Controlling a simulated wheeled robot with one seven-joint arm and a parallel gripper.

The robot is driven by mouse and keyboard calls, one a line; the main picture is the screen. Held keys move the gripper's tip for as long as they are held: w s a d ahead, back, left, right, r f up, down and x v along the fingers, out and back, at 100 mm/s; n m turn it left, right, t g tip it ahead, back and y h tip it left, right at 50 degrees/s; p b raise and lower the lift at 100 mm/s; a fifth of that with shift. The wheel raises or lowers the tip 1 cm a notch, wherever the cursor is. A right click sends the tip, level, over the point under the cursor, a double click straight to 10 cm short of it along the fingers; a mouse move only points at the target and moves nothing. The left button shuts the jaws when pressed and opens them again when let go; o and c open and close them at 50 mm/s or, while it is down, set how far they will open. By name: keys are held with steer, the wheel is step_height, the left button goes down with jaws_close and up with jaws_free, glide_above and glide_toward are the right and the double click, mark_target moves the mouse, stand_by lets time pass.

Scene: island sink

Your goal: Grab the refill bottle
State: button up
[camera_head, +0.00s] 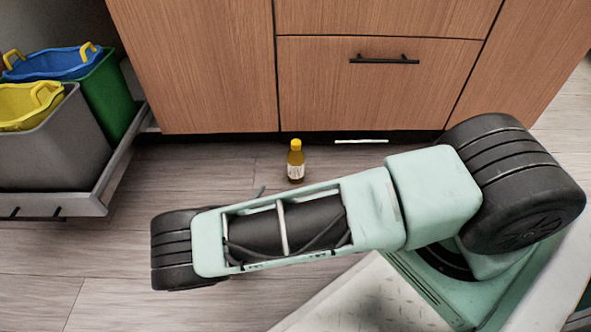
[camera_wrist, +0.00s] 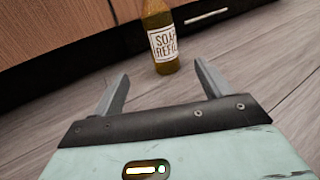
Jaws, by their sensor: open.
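The refill bottle (camera_head: 296,162) is a small amber bottle with a yellow cap and a white label. It stands upright on the wood floor just in front of the cabinet base. In the wrist view the bottle (camera_wrist: 162,40) shows its "SOAP REFILL" label, with its top cut off by the frame edge. My gripper (camera_wrist: 160,82) is open and empty. Its two fingers point toward the bottle, which stands beyond the fingertips, roughly between them. In the head view my gripper is mostly hidden behind my arm; a small grey tip shows left of the bottle.
Wooden cabinets (camera_head: 375,85) with a black handle rise directly behind the bottle. A pulled-out drawer (camera_head: 120,170) with grey and green bins (camera_head: 45,145) stands at the left. A pale strip (camera_head: 361,141) lies by the cabinet base, right of the bottle. Floor around the bottle is clear.

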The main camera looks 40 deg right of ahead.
mark_target(291, 172)
steer(key=x, duration=1.1)
steer(key=shift+s, duration=0.15)
steer(key=shift+b+x, duration=0.3)
steer(key=shift+x, duration=2.3)
steer(key=shift+s, duration=0.1)
steer(key=c, duration=1.1)
